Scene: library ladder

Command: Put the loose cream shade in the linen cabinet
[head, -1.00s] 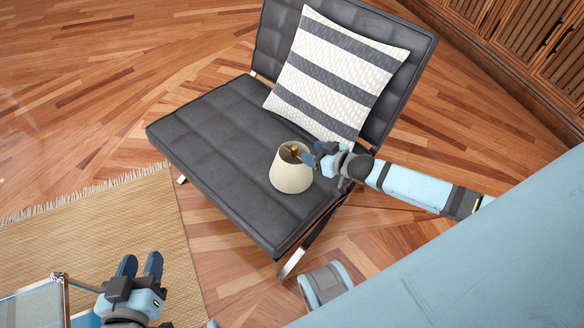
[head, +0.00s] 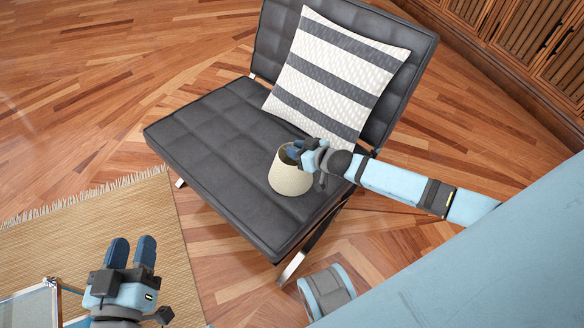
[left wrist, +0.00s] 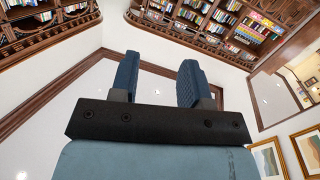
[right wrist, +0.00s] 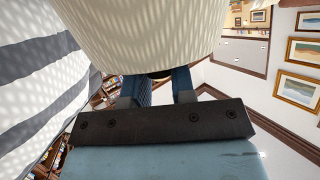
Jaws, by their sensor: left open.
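The cream shade (head: 290,175) stands upright on the right part of the dark seat of a lounge chair, its narrower open end up. My right gripper (head: 298,150) is at its top opening, with fingers over the rim. In the right wrist view the shade (right wrist: 145,35) fills the top and hides the fingertips. A gap shows between the fingers (right wrist: 162,85), but I cannot tell whether they grip the shade. My left gripper (head: 131,252) is open and empty at the lower left; its parted fingers also show in the left wrist view (left wrist: 158,85). No cabinet is clearly identifiable as the linen cabinet.
The dark chair (head: 215,150) holds a striped cushion (head: 335,75) against its backrest. A slatted wooden cabinet front (head: 510,40) runs along the upper right. A woven rug (head: 110,225) lies at left, with a glass-topped piece (head: 30,305) at lower left. Wooden floor is clear at upper left.

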